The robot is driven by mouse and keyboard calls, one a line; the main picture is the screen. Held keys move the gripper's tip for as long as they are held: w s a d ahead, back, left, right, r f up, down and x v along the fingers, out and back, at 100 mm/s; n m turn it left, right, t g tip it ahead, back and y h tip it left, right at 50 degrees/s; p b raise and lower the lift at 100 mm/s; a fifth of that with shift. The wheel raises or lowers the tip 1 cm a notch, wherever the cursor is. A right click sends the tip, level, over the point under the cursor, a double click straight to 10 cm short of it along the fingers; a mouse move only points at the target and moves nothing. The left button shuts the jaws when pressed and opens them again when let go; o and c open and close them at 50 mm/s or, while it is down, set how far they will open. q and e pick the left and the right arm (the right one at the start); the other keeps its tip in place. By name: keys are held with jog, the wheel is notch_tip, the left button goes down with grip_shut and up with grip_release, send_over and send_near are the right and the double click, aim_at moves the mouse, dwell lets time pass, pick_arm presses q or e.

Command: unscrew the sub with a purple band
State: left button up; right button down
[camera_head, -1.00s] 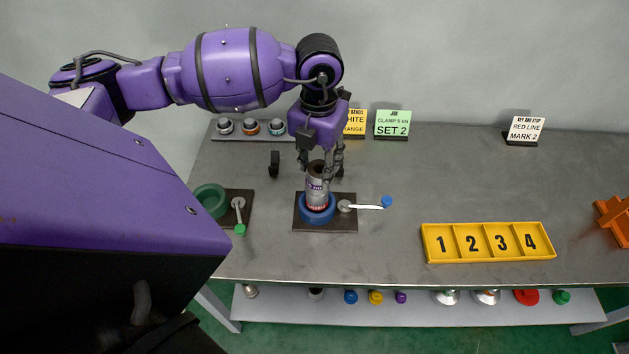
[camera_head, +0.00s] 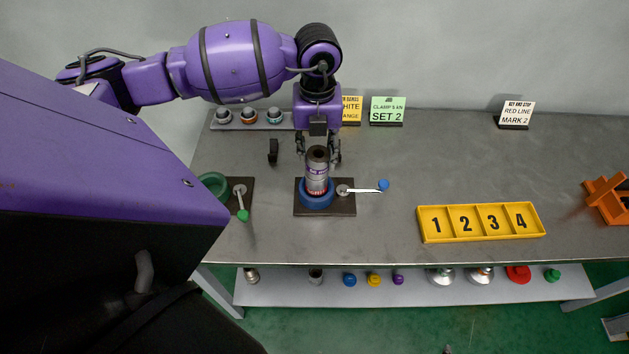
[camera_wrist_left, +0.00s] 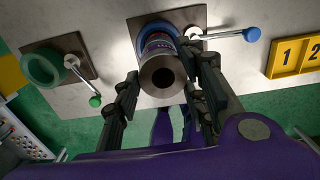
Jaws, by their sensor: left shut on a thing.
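The grey sub with a purple band (camera_head: 317,172) stands upright in the blue ring vise (camera_head: 317,198) on a dark plate. In the left wrist view the fingers (camera_wrist_left: 165,88) flank the sub; the exact contact is hard to see. The vise lever with a blue knob (camera_head: 383,185) points right. My right gripper is out of view.
A green ring vise (camera_head: 213,185) with a green-knobbed lever is to the left. A rack (camera_head: 248,124) with ring-like parts and sign cards are behind. A yellow numbered tray (camera_head: 480,236) and an orange stand (camera_head: 606,200) are to the right. The table between is clear.

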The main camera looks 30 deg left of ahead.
pick_arm(q)
jog(key=shift+s+d+f, duration=0.1)
jog(key=shift+s+f, duration=0.1)
jog(key=shift+s, duration=0.05)
jog(key=n, duration=0.4)
jog(key=shift+d+n, duration=0.1)
jog(key=shift+n, duration=0.3)
